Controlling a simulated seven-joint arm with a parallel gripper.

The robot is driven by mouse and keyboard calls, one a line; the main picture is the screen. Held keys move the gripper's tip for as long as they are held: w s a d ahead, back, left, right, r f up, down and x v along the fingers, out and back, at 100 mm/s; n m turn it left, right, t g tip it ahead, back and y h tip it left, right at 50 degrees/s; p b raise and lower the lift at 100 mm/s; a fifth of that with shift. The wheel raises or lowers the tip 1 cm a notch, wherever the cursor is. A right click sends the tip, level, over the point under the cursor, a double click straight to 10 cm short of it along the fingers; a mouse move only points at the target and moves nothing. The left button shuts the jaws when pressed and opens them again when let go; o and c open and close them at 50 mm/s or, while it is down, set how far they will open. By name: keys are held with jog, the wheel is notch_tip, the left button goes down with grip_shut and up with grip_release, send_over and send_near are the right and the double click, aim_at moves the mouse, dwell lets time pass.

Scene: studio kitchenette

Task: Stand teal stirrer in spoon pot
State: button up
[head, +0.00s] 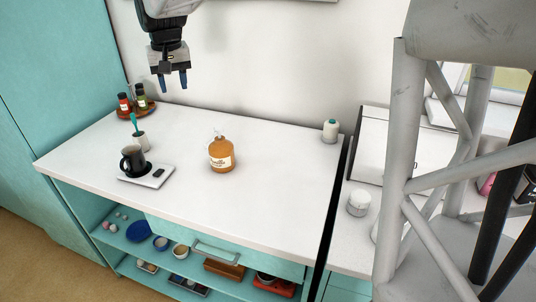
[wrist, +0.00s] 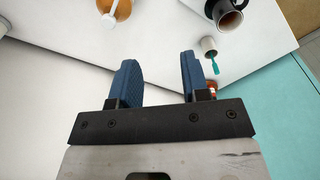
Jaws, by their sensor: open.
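The teal stirrer (head: 134,120) stands tilted in a small grey-white pot (head: 142,141) near the back left of the white counter, its teal end above the rim. The wrist view also shows the teal stirrer (wrist: 215,66) sticking out of the pot (wrist: 208,44); its lower part is hidden inside. I cannot tell for sure that this pot is the spoon pot. My gripper (head: 174,82) is open and empty, high above the back of the counter, right of the stirrer and apart from it. Its two blue fingers (wrist: 159,70) show in the wrist view with nothing between them.
A dark mug (head: 132,160) stands on a white tray (head: 150,183) in front of the pot. An amber bottle (head: 221,160) stands mid-counter. Spice jars (head: 124,102) stand on a round tray behind. A white-and-teal container (head: 330,132) is at the right. The counter's front right is clear.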

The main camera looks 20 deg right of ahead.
jog(key=s+d+f, duration=0.3)
jog(key=s, duration=0.9)
jog(key=s+d+f+t, duration=0.1)
jog(key=s+d+f, duration=0.2)
jog(key=s, duration=1)
jog(key=s+d+f, duration=0.3)
jog(key=s+f, duration=0.2)
jog(key=s, duration=0.7)
jog(key=shift+s+d+f, duration=0.2)
jog(key=shift+s, duration=0.1)
